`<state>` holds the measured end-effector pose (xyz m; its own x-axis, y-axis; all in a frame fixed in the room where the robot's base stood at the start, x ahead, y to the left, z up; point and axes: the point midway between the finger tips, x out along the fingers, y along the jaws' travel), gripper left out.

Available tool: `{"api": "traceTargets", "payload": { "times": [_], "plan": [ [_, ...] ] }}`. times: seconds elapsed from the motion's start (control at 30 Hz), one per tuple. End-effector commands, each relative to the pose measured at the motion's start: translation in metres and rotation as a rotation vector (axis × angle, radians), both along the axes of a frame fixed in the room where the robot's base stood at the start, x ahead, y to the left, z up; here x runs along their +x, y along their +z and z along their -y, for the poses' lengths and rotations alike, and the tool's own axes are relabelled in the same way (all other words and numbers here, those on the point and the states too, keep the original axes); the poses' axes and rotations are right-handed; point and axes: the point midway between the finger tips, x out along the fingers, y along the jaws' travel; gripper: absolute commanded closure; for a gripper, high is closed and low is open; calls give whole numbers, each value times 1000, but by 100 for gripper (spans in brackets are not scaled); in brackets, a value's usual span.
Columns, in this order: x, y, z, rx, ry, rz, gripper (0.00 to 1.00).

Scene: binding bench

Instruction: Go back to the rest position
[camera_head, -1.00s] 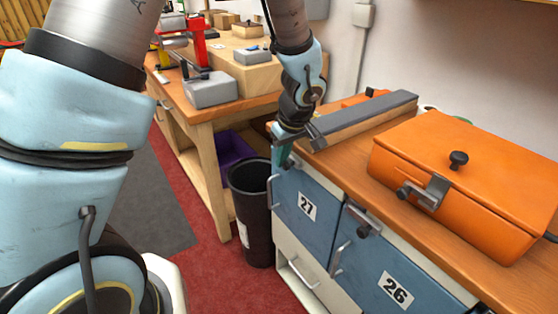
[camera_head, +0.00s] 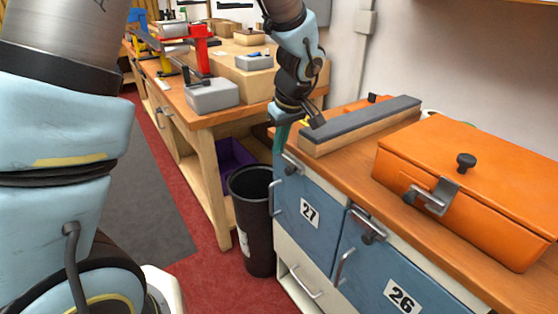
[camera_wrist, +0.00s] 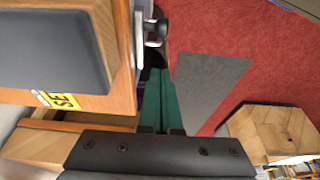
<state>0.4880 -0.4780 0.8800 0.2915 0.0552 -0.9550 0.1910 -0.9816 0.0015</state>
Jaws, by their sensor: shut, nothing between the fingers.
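My gripper (camera_head: 278,158) points down beside the left end of the right-hand bench, in front of the door marked 27 (camera_head: 308,208). Its teal fingers show close together in the wrist view (camera_wrist: 160,85), with nothing seen between them. A long block with a grey top (camera_head: 362,125) lies on the bench top just right of my gripper; the grey top also fills the upper left of the wrist view (camera_wrist: 50,48). My gripper looks apart from it.
An orange case (camera_head: 480,185) sits on the right bench, above the door marked 26 (camera_head: 398,296). A black bin (camera_head: 253,215) stands on the red floor left of the cabinet. A wooden workbench (camera_head: 205,118) with a red tool (camera_head: 203,48) is behind. A grey floor mat (camera_head: 150,190) is clear.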

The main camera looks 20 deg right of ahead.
Motion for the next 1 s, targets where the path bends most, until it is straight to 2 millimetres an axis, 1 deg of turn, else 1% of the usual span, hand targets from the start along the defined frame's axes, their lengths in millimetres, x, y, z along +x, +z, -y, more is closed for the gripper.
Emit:
{"api": "traceTargets", "payload": {
  "times": [0.03, 0.1, 0.2, 0.3, 0.47, 0.57, 0.67, 0.7, 0.77, 0.8, 0.87, 0.9, 0.97, 1.0],
  "plan": [
    [-3, 9, 2, -5, -1, 3, 100],
    [-6, 20, 2, -4, -1, 2, 100],
    [-9, 30, 2, -2, 1, 1, 100],
    [-11, 37, 2, -1, 2, 1, 100],
    [-11, 40, 1, 0, 1, 0, 100],
    [-6, 41, -12, 5, -4, -12, 100],
    [6, 45, -46, 14, -22, -42, 100],
    [10, 46, -65, 19, -34, -61, 100],
    [16, 49, -97, 20, -58, -87, 100],
    [18, 50, -120, 20, -75, -105, 100],
    [18, 52, -152, 17, -103, -127, 100],
    [17, 53, -172, 14, -123, -139, 100],
    [13, 54, -202, 8, -151, -154, 100],
    [10, 56, -221, 3, -169, -159, 100]
  ]
}}
